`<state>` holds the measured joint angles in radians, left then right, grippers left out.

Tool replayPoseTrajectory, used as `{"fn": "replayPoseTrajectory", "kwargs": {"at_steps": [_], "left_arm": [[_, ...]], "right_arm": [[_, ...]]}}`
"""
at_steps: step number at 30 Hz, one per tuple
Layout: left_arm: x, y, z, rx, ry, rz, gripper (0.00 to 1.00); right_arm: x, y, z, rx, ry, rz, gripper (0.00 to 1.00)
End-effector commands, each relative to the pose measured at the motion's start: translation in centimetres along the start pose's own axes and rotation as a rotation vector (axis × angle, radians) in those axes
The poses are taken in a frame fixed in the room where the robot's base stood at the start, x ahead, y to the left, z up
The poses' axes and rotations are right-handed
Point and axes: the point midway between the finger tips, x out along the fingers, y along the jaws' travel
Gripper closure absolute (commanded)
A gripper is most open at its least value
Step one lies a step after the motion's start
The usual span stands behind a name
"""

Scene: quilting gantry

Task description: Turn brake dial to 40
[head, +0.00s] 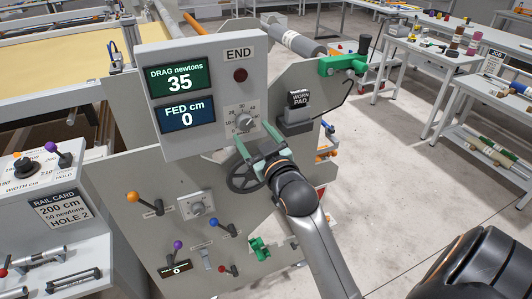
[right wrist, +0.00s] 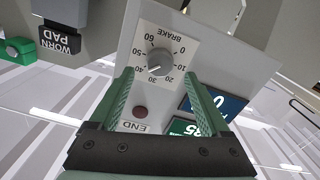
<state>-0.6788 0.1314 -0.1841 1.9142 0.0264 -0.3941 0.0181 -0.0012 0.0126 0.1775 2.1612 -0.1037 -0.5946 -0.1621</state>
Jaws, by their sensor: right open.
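The brake dial (head: 243,122) is a grey knob on a white scale plate, on the front of the grey display panel. In the right wrist view the dial (right wrist: 160,62) appears upside down, its pointer between 30 and 40. The drag display (head: 181,79) reads 35 newtons. My right gripper (head: 255,137) has green fingers, open and empty, just below the dial in the head view. In the right wrist view the fingers (right wrist: 164,84) point towards the dial, with the knob beyond their tips; I see no contact. My left gripper is not in view.
The FED display (head: 187,118) reads 0 cm. A dark END button (head: 240,75) is above the dial. A black handwheel (head: 245,172) is behind my gripper. The WORN PAD block (head: 299,99) stands to the right. Several coloured levers are on the panel below.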

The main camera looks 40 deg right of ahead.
Motion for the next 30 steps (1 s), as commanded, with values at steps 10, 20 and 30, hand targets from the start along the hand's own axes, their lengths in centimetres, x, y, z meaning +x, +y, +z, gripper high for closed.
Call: {"fn": "replayPoseTrajectory", "kwargs": {"at_steps": [10, 20, 30], "left_arm": [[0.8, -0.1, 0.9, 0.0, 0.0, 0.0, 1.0], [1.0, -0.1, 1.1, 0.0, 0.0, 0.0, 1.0], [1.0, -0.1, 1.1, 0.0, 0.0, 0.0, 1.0]], "right_arm": [[-6.8, -0.1, 0.2, 0.0, -0.003, 0.0, 0.19], [-8.7, 0.0, 0.0, 0.0, -0.001, 0.001, 0.19], [-8.6, 0.0, 0.0, 0.0, -0.001, 0.0, 0.19]]}}
